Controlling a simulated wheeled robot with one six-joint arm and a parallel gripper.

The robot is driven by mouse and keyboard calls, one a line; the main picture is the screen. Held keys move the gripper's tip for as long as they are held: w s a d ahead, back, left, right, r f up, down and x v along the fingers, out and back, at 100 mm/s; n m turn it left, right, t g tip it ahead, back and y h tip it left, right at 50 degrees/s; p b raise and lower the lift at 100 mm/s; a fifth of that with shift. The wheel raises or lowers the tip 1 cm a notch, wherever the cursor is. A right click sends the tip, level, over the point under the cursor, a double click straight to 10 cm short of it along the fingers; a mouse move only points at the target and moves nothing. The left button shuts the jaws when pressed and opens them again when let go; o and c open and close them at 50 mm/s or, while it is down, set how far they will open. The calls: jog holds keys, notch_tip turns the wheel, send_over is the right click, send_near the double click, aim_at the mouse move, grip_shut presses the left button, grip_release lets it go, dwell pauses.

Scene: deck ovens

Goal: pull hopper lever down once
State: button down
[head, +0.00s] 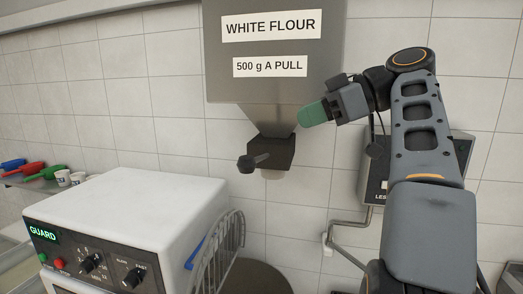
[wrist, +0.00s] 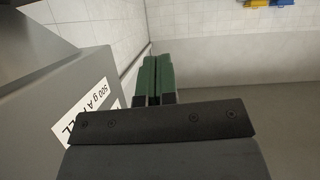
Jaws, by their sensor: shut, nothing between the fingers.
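The flour hopper (head: 225,75) hangs on the tiled wall, with labels "WHITE FLOUR" and "500 g A PULL". Below its cone is a dark outlet box (head: 285,153). The hopper lever (head: 247,163), short with a dark round knob, sticks out from the box to the left and towards me. My gripper (head: 303,118) has green fingers, shut and empty. In the head view it is to the right of the cone, above and right of the lever. In the wrist view, the shut fingers (wrist: 158,78) are beside the grey hopper (wrist: 60,85); the lever is out of view there.
A white machine (head: 135,215) with a "GUARD" display and knobs stands at lower left, a wire guard (head: 228,245) on its right. A dark wall box (head: 462,150) and pipe (head: 345,224) are behind my arm. Coloured scoops and cups (head: 63,178) sit on a left shelf.

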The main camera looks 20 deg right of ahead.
send_near(248, 156)
jog(key=w+a+r, duration=0.2)
jog(key=a, duration=0.2)
jog(key=f, duration=0.1)
jog(key=w+f, duration=0.1)
jog(key=f, duration=0.1)
jog(key=a+f, duration=0.1)
jog(key=shift+w+f, duration=0.25)
jog(key=shift+w, duration=0.1)
jog(key=shift+f, duration=0.15)
notch_tip(248, 156, down, 17)
jog(key=n+t+h+b, duration=0.1)
jog(key=n+t+b, duration=0.2)
jog(key=b, duration=2.4)
jog(key=shift+f+n+h, duration=0.2)
jog(key=shift+n+h, duration=0.1)
jog(key=shift+n, duration=0.7)
jog(key=shift+w+d, duration=0.1)
jog(key=shift+d, duration=0.05)
